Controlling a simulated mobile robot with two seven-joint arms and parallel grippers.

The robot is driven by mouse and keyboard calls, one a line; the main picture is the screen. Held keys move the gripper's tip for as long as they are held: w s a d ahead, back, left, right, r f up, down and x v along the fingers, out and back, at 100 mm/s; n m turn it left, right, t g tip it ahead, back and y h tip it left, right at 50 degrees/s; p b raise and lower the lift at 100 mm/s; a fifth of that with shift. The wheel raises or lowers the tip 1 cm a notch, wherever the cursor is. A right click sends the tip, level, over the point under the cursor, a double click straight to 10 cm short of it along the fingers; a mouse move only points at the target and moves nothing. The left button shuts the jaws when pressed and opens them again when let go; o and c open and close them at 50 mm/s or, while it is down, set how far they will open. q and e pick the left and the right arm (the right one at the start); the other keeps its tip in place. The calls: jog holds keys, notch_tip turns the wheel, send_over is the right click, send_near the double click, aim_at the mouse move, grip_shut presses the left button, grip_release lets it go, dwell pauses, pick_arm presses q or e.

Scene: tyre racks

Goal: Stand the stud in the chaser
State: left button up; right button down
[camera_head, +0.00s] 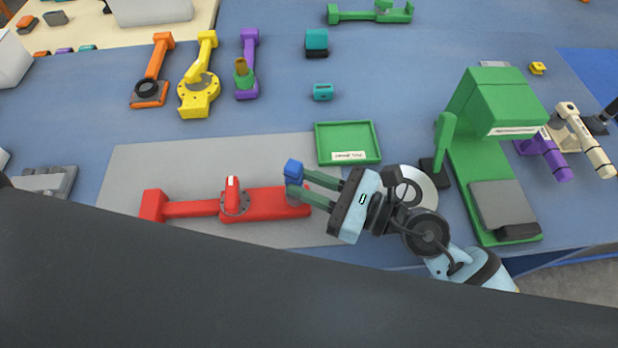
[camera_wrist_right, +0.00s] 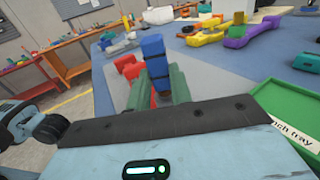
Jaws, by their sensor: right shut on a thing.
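My right gripper (camera_head: 297,184) is shut on a blue banded cylinder, which I take for the stud (camera_head: 293,168). In the right wrist view the stud (camera_wrist_right: 155,58) stands roughly upright between the green fingers (camera_wrist_right: 157,88), its lower part hidden by them. In the head view it is over or beside the right end of a red fixture (camera_head: 190,208). This fixture lies on a grey mat and has a grey ring and a white-tipped red upright. Whether it is the chaser, and the stud's exact height above it, I cannot tell. My left gripper is not in view.
A green tray (camera_head: 376,146) lies behind my right gripper. A green machine (camera_head: 470,150) stands to the right, beside a white disc (camera_head: 418,180). Orange (camera_head: 155,70), yellow (camera_head: 198,88) and purple (camera_head: 249,52) fixtures stand farther back. The grey mat (camera_head: 150,165) is clear behind the red fixture.

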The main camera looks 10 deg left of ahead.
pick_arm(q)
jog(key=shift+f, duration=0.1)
pick_arm(e)
jog(key=shift+f, duration=0.15)
jog(key=c, duration=0.6)
grip_release()
jog(key=shift+b+v, duration=0.95)
jog(key=shift+v, duration=2.55)
jog(key=shift+s+d+f+b, duration=0.15)
jog(key=shift+d+b, duration=0.15)
jog(key=shift+d, duration=0.4)
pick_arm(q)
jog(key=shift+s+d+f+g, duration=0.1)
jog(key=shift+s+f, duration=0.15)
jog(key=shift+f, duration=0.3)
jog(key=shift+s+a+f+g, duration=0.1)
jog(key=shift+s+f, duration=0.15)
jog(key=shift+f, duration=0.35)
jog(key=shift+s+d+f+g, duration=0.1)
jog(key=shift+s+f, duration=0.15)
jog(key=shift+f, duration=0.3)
pick_arm(e)
jog(key=shift+v, duration=0.75)
pick_arm(q)
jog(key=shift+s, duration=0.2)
jog(key=shift+b, duration=0.3)
pick_arm(e)
jog(key=shift+d, duration=0.1)
